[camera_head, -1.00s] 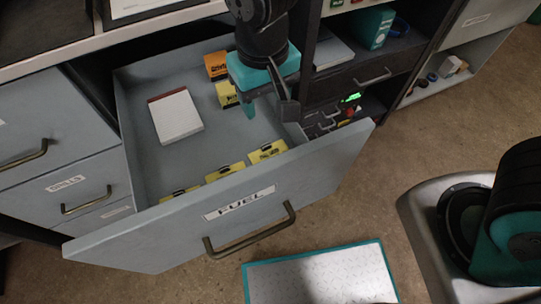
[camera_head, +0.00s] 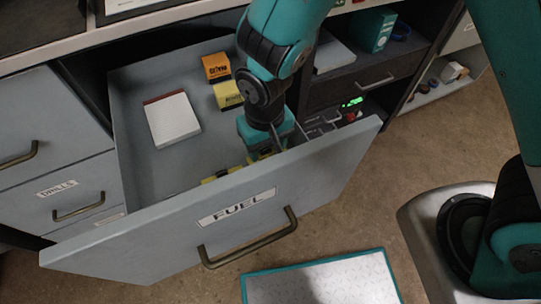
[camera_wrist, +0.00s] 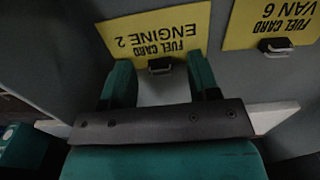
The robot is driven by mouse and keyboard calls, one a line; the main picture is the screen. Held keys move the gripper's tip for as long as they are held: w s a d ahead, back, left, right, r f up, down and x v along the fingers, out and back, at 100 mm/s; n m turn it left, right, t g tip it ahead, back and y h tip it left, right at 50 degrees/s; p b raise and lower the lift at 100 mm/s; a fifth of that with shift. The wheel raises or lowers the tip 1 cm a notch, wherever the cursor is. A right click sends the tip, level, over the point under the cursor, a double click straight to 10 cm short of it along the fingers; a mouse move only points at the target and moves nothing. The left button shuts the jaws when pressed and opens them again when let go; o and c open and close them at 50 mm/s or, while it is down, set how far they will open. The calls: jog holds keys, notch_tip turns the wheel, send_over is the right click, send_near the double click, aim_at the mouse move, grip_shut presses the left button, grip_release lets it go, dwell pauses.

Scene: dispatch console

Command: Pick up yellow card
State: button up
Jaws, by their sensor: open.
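Yellow cards lie in the open drawer (camera_head: 150,235) labelled FUEL. In the wrist view, a yellow card (camera_wrist: 155,30) reading "FUEL CARD ENGINE 2", with a black clip at its edge, lies just beyond my open gripper (camera_wrist: 160,80). The clip is between the two teal fingers, and I see no grip on it. A second yellow card (camera_wrist: 265,20), "FUEL CARD VAN 6", is to the right. In the head view, my gripper (camera_head: 268,150) is down in the drawer near its front panel. The panel and gripper hide most of the front cards. Another yellow card (camera_head: 228,95) lies farther back.
An orange card (camera_head: 215,67) and a white pad with a red edge (camera_head: 172,120) lie in the drawer. The raised front panel with its handle (camera_head: 250,242) stands close to my gripper. A teal-edged white board (camera_head: 325,280) is on the floor.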

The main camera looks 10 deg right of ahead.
grip_shut()
jog(key=shift+r, duration=0.15)
